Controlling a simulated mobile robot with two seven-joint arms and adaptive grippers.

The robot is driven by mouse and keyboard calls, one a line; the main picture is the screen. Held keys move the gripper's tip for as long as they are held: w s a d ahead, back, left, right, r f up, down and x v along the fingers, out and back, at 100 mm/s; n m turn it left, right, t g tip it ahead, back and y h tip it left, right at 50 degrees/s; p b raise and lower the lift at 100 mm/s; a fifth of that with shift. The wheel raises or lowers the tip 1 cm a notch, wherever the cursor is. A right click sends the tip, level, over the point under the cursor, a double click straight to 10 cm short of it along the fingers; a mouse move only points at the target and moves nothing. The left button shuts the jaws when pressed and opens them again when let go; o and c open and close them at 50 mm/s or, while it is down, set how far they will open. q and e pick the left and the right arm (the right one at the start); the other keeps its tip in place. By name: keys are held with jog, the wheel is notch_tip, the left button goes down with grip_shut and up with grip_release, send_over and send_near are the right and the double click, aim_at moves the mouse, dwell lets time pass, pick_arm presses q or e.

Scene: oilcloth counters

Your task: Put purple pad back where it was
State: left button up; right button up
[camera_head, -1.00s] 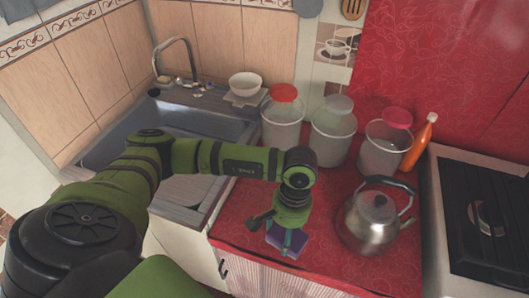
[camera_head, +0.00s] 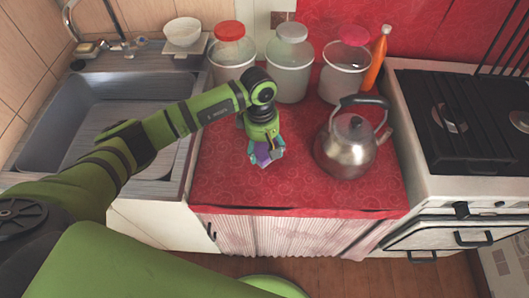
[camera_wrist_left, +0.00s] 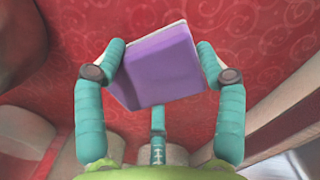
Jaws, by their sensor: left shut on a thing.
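The purple pad (camera_head: 263,158) is in my left gripper (camera_head: 266,150), over the red counter between the sink and the kettle. In the left wrist view, the pad (camera_wrist_left: 158,72) is a flat purple block with a pale edge, tilted. The teal fingers of the left gripper (camera_wrist_left: 160,52) press on its left and right sides. Red patterned cloth shows behind it. I cannot tell whether the pad touches the counter. My right gripper is not in view.
A metal kettle (camera_head: 346,148) stands close to the right of the pad. Three lidded canisters, one of them white with a red lid (camera_head: 232,58), and an orange bottle (camera_head: 376,62) stand behind. The sink (camera_head: 95,115) is left, the stove (camera_head: 455,120) right. The counter's front strip is clear.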

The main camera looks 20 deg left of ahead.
aim_at(264, 154)
pick_arm(q)
notch_tip(264, 154, down, 3)
jog(key=shift+s+f+p, duration=0.1)
jog(key=shift+f+p, duration=0.05)
jog(key=shift+p, duration=0.2)
jog(key=shift+f, duration=0.25)
jog(key=o, duration=1)
jog(key=shift+o, duration=0.2)
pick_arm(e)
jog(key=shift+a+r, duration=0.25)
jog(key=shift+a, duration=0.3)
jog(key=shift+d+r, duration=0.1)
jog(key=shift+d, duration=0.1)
pick_arm(q)
jog(key=shift+r, duration=0.3)
jog(key=r, duration=0.4)
jog(key=r+b, duration=0.1)
jog(key=r, duration=0.2)
jog(key=a+r+b, duration=0.1)
jog(key=r, duration=0.3)
jog(key=shift+w+r, duration=0.25)
jog(key=shift+r, duration=0.1)
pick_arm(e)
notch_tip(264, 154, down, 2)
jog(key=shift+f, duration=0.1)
